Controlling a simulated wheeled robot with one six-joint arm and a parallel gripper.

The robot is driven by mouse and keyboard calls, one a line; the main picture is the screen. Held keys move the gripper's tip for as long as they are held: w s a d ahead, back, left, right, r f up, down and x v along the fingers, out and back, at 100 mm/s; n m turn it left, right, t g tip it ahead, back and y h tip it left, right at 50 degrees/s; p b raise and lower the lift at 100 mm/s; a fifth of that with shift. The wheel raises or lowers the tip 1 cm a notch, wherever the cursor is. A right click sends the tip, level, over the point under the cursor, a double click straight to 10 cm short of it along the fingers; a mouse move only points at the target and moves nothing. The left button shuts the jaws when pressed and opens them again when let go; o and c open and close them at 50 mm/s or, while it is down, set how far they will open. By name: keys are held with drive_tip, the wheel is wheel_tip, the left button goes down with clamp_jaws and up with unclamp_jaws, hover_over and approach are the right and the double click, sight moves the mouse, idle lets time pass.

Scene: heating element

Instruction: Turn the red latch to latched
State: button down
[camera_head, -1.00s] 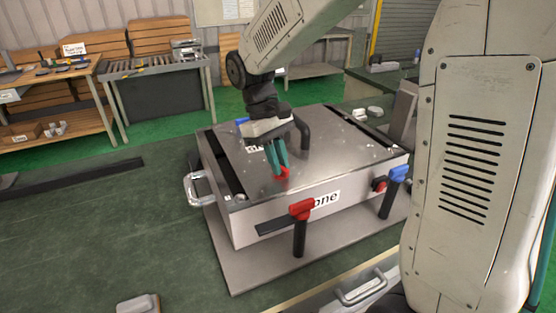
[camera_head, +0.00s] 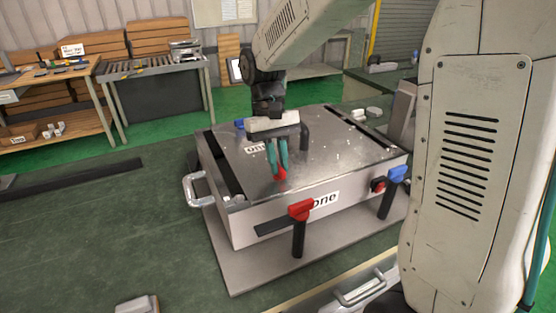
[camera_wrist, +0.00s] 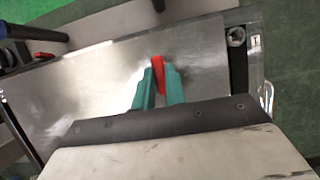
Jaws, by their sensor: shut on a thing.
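A small red latch (camera_head: 281,174) stands on the metal top of the box (camera_head: 330,150), near its front edge. My gripper (camera_head: 278,172) is above the box with its teal fingers pointing down, shut on the red latch. In the wrist view the red latch (camera_wrist: 158,74) shows between the two fingertips (camera_wrist: 158,85), its far end sticking out past them. A second red piece, a red handle (camera_head: 301,210) on a black post, stands at the box's front side.
A metal side handle (camera_head: 192,190) sticks out at the left. A workbench (camera_head: 75,75) stands at the back left. Green floor (camera_head: 90,230) lies open at the left.

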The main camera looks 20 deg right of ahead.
drive_tip(key=c, duration=1.4)
unclamp_jaws()
drive_tip(key=shift+c, duration=0.2)
drive_tip(key=v, duration=0.8)
drive_tip(key=shift+f, duration=0.1)
drive_tip(key=shift+s+d+f, duration=0.15)
drive_tip(key=shift+s+f, duration=0.75)
drive_tip(key=shift+f, duration=0.05)
drive_tip(key=s+d+t, duration=0.2)
drive_tip(key=s+t, duration=0.3)
drive_tip(key=s, duration=1.7)
drive_tip(key=shift+d+r+t, duration=0.4)
drive_tip(key=shift+r, duration=0.05)
